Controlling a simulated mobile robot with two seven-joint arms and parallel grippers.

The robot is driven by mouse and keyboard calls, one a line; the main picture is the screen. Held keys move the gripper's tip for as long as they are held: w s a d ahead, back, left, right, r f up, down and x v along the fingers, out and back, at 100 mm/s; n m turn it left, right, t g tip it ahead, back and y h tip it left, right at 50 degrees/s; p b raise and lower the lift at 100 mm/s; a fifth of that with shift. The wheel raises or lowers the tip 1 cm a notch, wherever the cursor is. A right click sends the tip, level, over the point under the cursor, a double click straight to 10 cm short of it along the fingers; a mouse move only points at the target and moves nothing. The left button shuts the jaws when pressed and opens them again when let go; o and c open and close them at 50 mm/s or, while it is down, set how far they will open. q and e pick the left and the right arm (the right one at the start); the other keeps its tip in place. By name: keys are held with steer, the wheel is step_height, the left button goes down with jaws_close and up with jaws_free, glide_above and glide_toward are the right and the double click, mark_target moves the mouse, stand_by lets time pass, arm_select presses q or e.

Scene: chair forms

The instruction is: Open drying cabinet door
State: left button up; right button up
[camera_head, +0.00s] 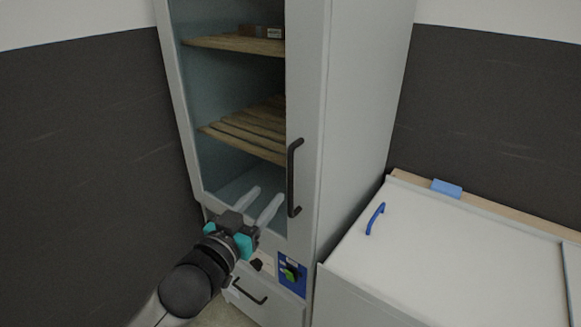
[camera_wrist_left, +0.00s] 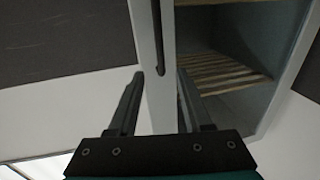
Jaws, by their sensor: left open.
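The tall pale drying cabinet (camera_head: 355,110) stands in the middle of the head view. Its door (camera_head: 305,90) looks closed, with wooden shelves (camera_head: 245,135) showing through its window. A black vertical bar handle (camera_head: 293,178) is on the door's right side. My left gripper (camera_head: 265,195) is open and empty, in front of the lower window, left of the handle's lower end in the head view. In the left wrist view, the handle (camera_wrist_left: 158,40) lines up between the two fingertips (camera_wrist_left: 160,74). I cannot tell how far ahead it is; no contact shows.
A white-topped unit (camera_head: 440,260) with a blue handle (camera_head: 375,218) stands close on the right. A dark wall (camera_head: 85,130) is on the left.

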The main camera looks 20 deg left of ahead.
mark_target(289, 170)
arm_select(q)
steer(key=w, duration=0.4)
steer(key=w+d, duration=0.1)
steer(key=w, duration=0.3)
steer(key=w+d, duration=0.1)
steer(key=w, duration=0.3)
steer(key=shift+w, duration=0.2)
steer(key=shift+a, duration=0.1)
jaws_close()
stand_by(1.1)
